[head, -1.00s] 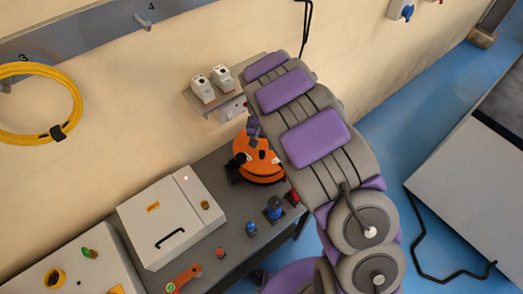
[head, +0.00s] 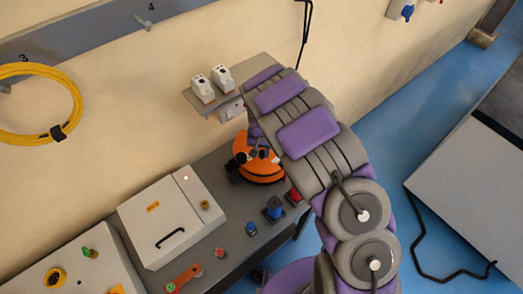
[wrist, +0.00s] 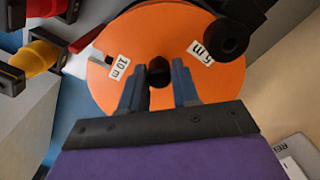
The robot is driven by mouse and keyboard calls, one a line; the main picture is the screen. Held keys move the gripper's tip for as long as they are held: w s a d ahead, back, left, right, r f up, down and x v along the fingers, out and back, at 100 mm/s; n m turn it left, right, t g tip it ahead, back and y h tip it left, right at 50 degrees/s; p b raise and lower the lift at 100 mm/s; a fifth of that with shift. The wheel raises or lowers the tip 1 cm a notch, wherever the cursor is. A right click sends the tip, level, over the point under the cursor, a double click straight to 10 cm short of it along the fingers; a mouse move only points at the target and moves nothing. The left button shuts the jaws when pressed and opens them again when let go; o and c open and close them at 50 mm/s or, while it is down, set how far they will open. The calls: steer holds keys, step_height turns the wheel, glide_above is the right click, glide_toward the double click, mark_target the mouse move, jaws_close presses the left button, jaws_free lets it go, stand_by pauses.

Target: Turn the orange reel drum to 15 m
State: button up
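The orange reel drum (head: 262,173) stands on the grey bench against the wall in the head view. In the wrist view the drum (wrist: 215,93) faces me, with a "10 m" label (wrist: 120,67) at left and a "5 m" label (wrist: 202,53) at upper right. A dark hub (wrist: 159,71) is at its centre. A black round knob (wrist: 228,38) is at its upper right. My gripper (wrist: 158,75) is open, with one finger on each side of the hub; I cannot tell whether they touch it. In the head view my gripper (head: 258,143) is partly hidden at the drum.
Red (head: 295,196) and blue (head: 274,208) connectors stand close in front of the drum. A grey box with a black handle (head: 170,226) is to the left. A shelf with two white devices (head: 212,85) is on the wall above. Open blue floor lies to the right.

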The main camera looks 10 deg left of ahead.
jaws_close()
steer(key=shift+a+m, duration=0.15)
steer(key=shift+m, duration=0.15)
steer(key=a+m, duration=0.1)
steer(key=m+b, duration=0.1)
steer(key=m, duration=0.1)
steer(key=shift+w+a+b, duration=0.2)
steer(key=shift+a+b, duration=0.1)
steer(key=shift+a, duration=0.1)
steer(key=shift+w+a+m+b, duration=0.25)
steer(key=shift+a+m, duration=0.1)
steer(key=shift+m, duration=0.55)
steer(key=shift+w+a+m+b, duration=0.15)
steer(key=shift+a+m+b, duration=0.15)
steer(key=shift+m, duration=0.6)
steer(key=shift+w+a+m+b, duration=0.25)
steer(key=shift+a+m, duration=0.1)
steer(key=shift+m, duration=0.55)
steer(key=shift+o, duration=2.4)
jaws_free()
steer(key=shift+a, duration=0.15)
